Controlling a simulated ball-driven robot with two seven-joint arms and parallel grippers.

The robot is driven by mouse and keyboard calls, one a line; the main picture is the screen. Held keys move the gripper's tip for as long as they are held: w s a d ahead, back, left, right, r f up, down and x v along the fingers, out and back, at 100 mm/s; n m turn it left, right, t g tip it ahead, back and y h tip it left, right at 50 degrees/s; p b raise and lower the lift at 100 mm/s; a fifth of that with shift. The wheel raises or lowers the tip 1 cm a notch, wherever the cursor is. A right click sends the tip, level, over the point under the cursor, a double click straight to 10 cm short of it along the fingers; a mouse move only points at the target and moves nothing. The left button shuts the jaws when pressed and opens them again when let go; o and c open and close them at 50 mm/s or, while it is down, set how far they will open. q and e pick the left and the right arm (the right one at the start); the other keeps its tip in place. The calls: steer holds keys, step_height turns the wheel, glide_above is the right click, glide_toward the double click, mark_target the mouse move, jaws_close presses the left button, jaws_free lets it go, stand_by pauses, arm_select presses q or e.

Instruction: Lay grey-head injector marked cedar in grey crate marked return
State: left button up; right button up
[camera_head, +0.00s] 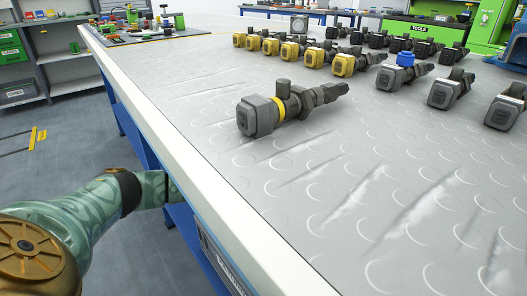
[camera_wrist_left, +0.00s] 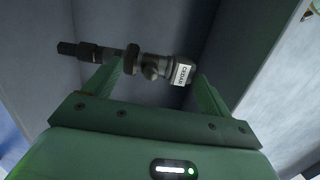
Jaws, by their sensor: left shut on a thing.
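In the left wrist view, my left gripper (camera_wrist_left: 152,72) is shut on a dark injector (camera_wrist_left: 150,62) lying across its fingers. The injector's grey head is on the right, with a white label (camera_wrist_left: 181,74) that appears to read CEDAR; its dark tip points left. Plain grey surfaces (camera_wrist_left: 235,45) stand around it, but I cannot tell whether they belong to the return crate. In the head view my left arm reaches down past the table's left edge, and its gripper is hidden. A grey box with a label (camera_head: 222,268) shows partly below the table edge; its label is unreadable. My right gripper is out of view.
A grey-headed injector with a yellow ring (camera_head: 258,115) lies on the pale table (camera_head: 300,215). Rows of yellow-headed (camera_head: 313,57) and grey-headed injectors (camera_head: 445,93) lie behind, one with a blue part (camera_head: 405,59). The near tabletop is clear. Shelves with crates (camera_head: 18,93) stand at left.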

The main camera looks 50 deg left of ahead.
arm_select(q)
steer(key=shift+f, duration=4.25)
steer(key=o, duration=1.2)
steer(key=shift+r, duration=0.2)
steer(key=r+p, duration=0.2)
steer(key=r, duration=0.3)
steer(key=a+r+p, duration=0.1)
steer(key=r+p, duration=0.2)
steer(key=r, duration=0.2)
steer(key=a+r+p, duration=0.1)
steer(key=r+p, duration=0.2)
steer(key=r, duration=0.2)
steer(key=shift+w+r, duration=0.1)
steer(key=shift+r, duration=0.3)
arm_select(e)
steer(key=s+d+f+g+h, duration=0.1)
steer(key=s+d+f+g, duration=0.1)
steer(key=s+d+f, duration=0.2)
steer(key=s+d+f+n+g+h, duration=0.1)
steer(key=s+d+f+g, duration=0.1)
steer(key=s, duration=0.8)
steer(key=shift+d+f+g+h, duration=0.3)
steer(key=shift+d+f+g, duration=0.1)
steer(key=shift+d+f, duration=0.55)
